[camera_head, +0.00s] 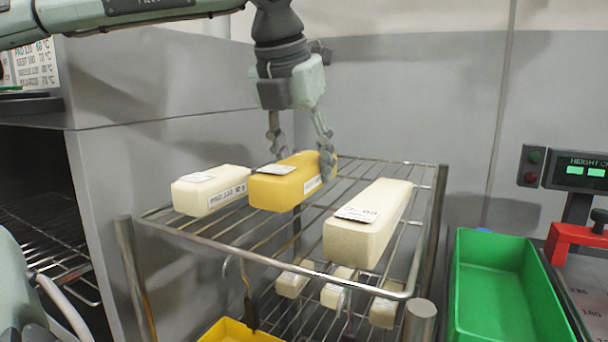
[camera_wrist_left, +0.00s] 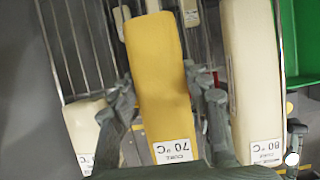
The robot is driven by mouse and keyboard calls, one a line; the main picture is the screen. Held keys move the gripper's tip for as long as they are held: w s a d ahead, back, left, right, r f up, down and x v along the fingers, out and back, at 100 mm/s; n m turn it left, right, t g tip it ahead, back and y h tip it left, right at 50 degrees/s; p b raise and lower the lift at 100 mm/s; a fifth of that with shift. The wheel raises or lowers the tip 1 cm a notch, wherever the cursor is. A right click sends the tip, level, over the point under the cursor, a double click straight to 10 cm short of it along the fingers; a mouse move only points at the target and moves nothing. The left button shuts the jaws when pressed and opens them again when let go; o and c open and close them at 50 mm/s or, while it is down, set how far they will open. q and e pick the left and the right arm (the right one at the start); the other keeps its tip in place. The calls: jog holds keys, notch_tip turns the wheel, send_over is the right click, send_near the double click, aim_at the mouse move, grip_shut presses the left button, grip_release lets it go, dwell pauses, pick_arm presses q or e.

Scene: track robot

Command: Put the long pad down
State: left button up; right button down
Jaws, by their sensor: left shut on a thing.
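The long yellow pad (camera_head: 285,187), with white labels, is at the top shelf of the wire rack (camera_head: 373,284). My left gripper (camera_head: 301,150) comes from above and is shut across the pad's sides. In the left wrist view the yellow pad (camera_wrist_left: 160,75) runs lengthwise between the two fingers (camera_wrist_left: 160,103), its label reading 70 °C. I cannot tell whether its underside touches the wires. A shorter-looking cream pad (camera_head: 195,199) lies to its left and a cream pad (camera_head: 373,226), labelled 80 °C in the wrist view (camera_wrist_left: 248,75), lies to its right. My right gripper is not in view.
Small cream pads (camera_head: 338,288) lie on a lower shelf. A yellow bin (camera_head: 238,331) is below, at the front. A green bin (camera_head: 505,310) and a red-handled device (camera_head: 572,240) with a display stand to the right. Bare wires show between the yellow and right cream pads.

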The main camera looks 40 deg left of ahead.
aim_at(289, 162)
pick_arm(q)
jog(key=shift+f, duration=1.1)
jog(key=shift+f, duration=0.15)
jog(key=o, duration=1.2)
jog(key=shift+c, duration=0.2)
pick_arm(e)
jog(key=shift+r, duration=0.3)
pick_arm(q)
jog(key=shift+r, duration=0.25)
jog(key=v, duration=1.1)
jog(key=shift+r, duration=0.2)
jog(key=shift+s+r, duration=0.15)
jog(key=shift+r, duration=0.05)
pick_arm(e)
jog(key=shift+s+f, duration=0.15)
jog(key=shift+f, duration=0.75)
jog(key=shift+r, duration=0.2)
